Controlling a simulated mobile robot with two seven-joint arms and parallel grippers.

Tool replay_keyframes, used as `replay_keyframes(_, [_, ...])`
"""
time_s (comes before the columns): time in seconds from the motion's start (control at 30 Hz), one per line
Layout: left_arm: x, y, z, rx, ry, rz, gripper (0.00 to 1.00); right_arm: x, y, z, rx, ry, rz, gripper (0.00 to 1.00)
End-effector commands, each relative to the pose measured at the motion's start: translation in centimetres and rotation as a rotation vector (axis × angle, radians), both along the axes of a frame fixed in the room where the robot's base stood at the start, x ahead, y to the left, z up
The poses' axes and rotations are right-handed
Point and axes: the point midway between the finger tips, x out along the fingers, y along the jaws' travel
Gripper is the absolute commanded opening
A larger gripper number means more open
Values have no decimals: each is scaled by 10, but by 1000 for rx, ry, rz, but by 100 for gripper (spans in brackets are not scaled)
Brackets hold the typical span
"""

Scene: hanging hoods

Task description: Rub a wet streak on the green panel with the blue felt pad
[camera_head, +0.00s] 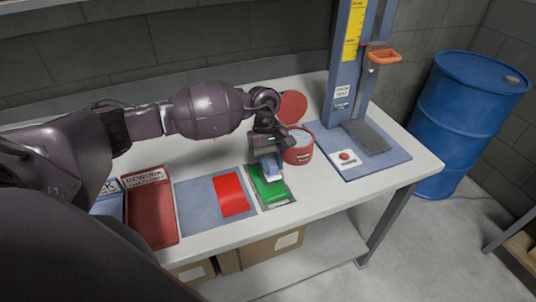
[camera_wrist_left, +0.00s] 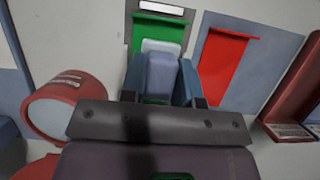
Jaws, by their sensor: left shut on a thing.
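The green panel (camera_head: 270,187) lies on the table near its front edge, in a grey frame. It also shows at the top of the left wrist view (camera_wrist_left: 160,32). My left gripper (camera_head: 268,160) is shut on the blue felt pad (camera_head: 271,168), which has a pale end. In the left wrist view the pad (camera_wrist_left: 161,75) sits between the two fingers and overlaps the green panel. I cannot tell whether the pad touches the panel. No wet streak can be made out on the panel. My right gripper is not in view.
A red panel (camera_head: 230,194) on a blue-grey mat lies left of the green one. A red tray (camera_head: 150,212) stands further left. A red tub (camera_head: 299,148) with a round lid (camera_head: 292,107) stands behind, near a test stand (camera_head: 343,90). A blue drum (camera_head: 462,120) stands beyond the table.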

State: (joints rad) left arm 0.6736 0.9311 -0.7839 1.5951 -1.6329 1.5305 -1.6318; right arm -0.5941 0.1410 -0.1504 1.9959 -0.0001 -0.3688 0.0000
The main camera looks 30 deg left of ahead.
Motion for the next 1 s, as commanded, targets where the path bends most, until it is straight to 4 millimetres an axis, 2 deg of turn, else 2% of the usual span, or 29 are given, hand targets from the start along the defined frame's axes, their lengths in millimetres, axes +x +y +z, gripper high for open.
replay_keyframes(0.1, [1,-3,13,0,-1,4,7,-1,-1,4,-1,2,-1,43])
replay_keyframes(0.27, [2,-5,22,0,0,7,7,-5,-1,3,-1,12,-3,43])
replay_keyframes(0.5, [2,-5,22,1,1,8,7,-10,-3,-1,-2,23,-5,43])
replay_keyframes(1.0, [2,-5,22,1,1,8,7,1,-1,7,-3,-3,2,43])
